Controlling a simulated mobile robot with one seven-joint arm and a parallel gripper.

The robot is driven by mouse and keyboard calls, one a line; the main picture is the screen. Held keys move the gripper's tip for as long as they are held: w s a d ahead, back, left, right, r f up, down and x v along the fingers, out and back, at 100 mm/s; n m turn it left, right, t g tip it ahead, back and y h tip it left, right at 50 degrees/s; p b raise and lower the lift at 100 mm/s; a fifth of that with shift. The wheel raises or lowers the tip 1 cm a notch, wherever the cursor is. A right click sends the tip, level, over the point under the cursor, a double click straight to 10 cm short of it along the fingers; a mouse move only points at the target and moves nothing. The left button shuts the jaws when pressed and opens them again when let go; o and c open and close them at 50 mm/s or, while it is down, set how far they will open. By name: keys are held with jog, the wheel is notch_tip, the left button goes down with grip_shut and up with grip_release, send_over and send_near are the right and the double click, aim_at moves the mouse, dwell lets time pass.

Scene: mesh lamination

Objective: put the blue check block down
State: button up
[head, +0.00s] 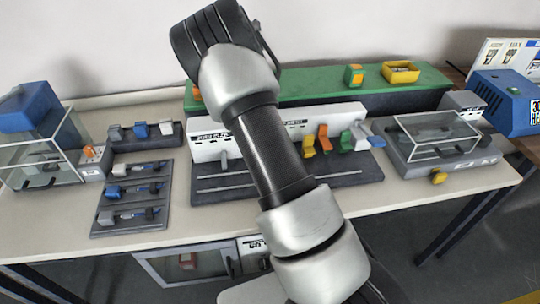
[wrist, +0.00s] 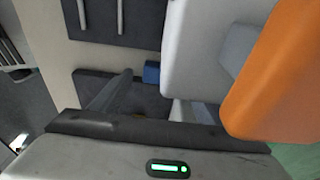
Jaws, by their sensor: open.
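A small blue block (head: 140,130) sits in the middle of the dark rack (head: 150,143) at the back left, between two grey blocks. In the wrist view a small blue block (wrist: 151,73) shows at the edge of a dark base; it looks like the same one, but I cannot be sure. My gripper (wrist: 152,102) is open, with a dark finger left of the blue block and nothing seen held. The block is apart from the fingers, as far as I can tell. In the head view my gripper is hidden behind my arm.
An orange block (wrist: 275,80) and a white panel (wrist: 193,45) are close on the wrist view's right. A green shelf (head: 310,82) runs along the back. A grey tray (head: 132,225) with blue-handled tools lies front left. A glass-lidded machine (head: 400,160) stands right.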

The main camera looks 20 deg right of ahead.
jog(key=f, duration=0.3)
jog(key=shift+d, duration=0.3)
jog(key=c, duration=1.3)
jog(key=shift+r, duration=0.1)
jog(key=shift+r, duration=0.1)
